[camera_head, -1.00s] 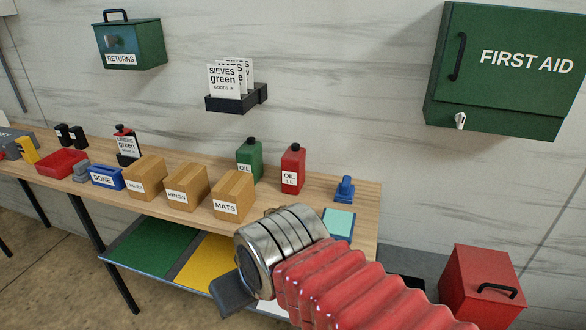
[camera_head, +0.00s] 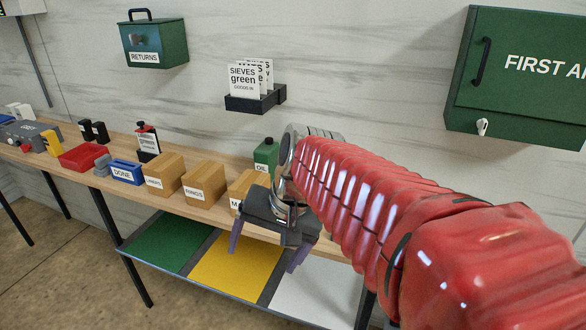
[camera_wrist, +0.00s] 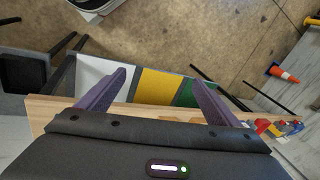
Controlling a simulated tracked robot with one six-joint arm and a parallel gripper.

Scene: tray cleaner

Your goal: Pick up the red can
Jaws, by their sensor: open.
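The red can does not show in either current view; in the head view my red arm covers the back right of the bench, where it stood earlier. A green oil can (camera_head: 266,155) shows just left of my arm. My gripper (camera_head: 267,250) is open and empty, fingers down, in front of the bench's front edge by the MATS box (camera_head: 240,188). In the wrist view my gripper (camera_wrist: 158,80) has its two purple fingers wide apart with nothing between them.
The wooden bench (camera_head: 215,215) holds RINGS (camera_head: 203,184) and LINERS (camera_head: 163,176) boxes, a blue DONE bin (camera_head: 127,173) and a red tray (camera_head: 83,156). Green, yellow and white panels lie on the lower shelf.

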